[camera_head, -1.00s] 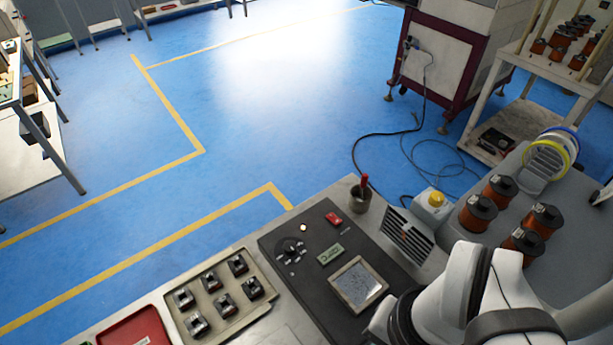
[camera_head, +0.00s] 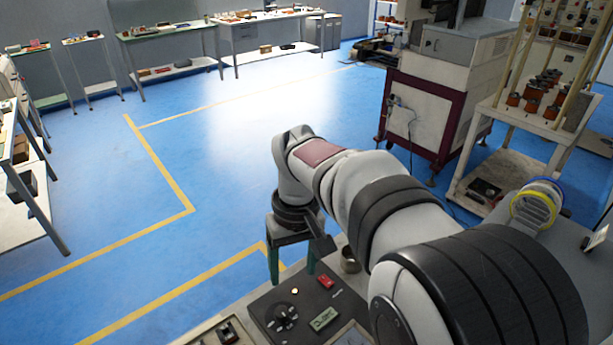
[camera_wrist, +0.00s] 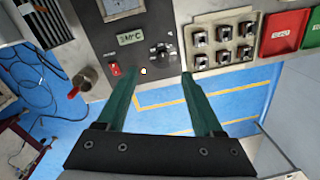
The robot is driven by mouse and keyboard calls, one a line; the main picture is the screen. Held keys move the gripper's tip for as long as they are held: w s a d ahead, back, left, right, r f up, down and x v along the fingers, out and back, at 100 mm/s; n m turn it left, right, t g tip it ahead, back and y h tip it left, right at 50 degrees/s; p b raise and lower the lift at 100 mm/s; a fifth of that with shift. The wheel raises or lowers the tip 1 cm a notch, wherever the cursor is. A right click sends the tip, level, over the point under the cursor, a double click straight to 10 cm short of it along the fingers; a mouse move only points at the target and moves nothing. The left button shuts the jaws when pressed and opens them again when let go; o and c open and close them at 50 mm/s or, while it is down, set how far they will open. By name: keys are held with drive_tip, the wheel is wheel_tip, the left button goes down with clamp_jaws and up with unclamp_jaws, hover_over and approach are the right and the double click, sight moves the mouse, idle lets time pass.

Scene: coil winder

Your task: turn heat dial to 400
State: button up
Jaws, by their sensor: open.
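The heat dial (camera_head: 284,316) is a round black knob with white marks around it on the dark control panel (camera_head: 262,309). It also shows in the wrist view (camera_wrist: 161,52), just beyond the gap between the fingertips. Its exact setting is too small to read. My gripper (camera_head: 292,276) has two green fingers pointing down, above the far edge of the panel in the head view. In the wrist view the gripper (camera_wrist: 160,74) is open and empty, apart from the dial.
Near the dial are a lit round lamp (camera_head: 295,291), a red switch (camera_head: 326,281) and a small green display (camera_head: 323,319). A metal cup (camera_head: 349,260) stands right of the panel. A plate of several black switches (camera_wrist: 221,38) and a red tray (camera_wrist: 283,32) lie beside it.

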sight(282, 312)
drive_tip(key=shift+n, duration=0.7)
drive_tip(key=a+f, duration=0.1)
drive_tip(key=f, duration=0.4)
drive_tip(key=w+a+f, duration=0.1)
drive_tip(key=f, duration=0.5)
drive_tip(key=a+f, duration=0.1)
drive_tip(key=f, duration=0.5)
drive_tip(key=shift+w+a+f, duration=0.1)
drive_tip(key=shift+w, duration=0.25)
clamp_jaws()
